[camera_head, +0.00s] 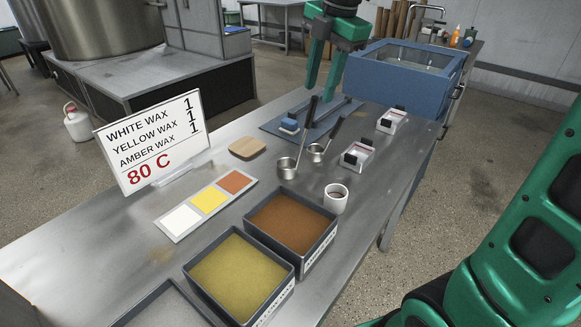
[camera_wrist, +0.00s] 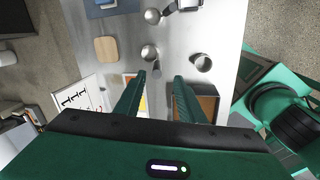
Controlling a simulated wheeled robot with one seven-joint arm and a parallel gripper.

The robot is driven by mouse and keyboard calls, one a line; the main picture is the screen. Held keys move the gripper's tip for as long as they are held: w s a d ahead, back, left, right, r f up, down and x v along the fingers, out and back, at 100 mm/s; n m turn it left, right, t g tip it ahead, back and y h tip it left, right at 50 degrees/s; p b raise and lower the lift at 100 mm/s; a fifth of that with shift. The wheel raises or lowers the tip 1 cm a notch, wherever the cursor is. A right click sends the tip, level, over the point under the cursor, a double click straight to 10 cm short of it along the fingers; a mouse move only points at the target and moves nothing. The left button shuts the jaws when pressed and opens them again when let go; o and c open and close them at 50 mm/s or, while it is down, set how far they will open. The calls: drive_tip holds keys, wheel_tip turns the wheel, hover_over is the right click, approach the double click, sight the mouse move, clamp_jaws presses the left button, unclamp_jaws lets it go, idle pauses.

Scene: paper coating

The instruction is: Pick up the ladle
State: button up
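Two metal ladles with dark upright-leaning handles stand on the steel table. The larger ladle (camera_head: 287,167) is nearer, and the smaller ladle (camera_head: 316,153) is just behind it to the right. In the wrist view the larger ladle's cup (camera_wrist: 149,52) lies just beyond my fingertips, and the smaller ladle's cup (camera_wrist: 152,16) is near the top edge. My gripper (camera_head: 322,88) is open and empty, pointing down above the table. Its two green fingers also show in the wrist view (camera_wrist: 160,78), apart with nothing between them. I cannot tell the exact height gap to the handles.
A white cup (camera_head: 336,198), wooden block (camera_head: 248,148), amber tray (camera_head: 292,222), yellow tray (camera_head: 240,275) and colour card (camera_head: 207,203) occupy the table. A sign (camera_head: 152,143) stands left. A blue mat (camera_head: 275,127) and blue basin (camera_head: 372,72) are behind.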

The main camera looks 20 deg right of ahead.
hover_over(309, 126)
drive_tip(key=f, duration=0.3)
drive_tip(key=d+f, duration=0.1)
drive_tip(key=f, duration=0.1)
drive_tip(key=shift+s+f, duration=0.2)
drive_tip(key=shift+s, duration=0.15)
drive_tip(key=shift+w+x, duration=0.15)
drive_tip(key=shift+x, duration=1.15)
drive_tip(key=shift+w+x, duration=0.15)
drive_tip(key=shift+x, duration=1.15)
drive_tip(key=shift+a+r, duration=0.1)
drive_tip(key=shift+c, duration=0.6)
clamp_jaws()
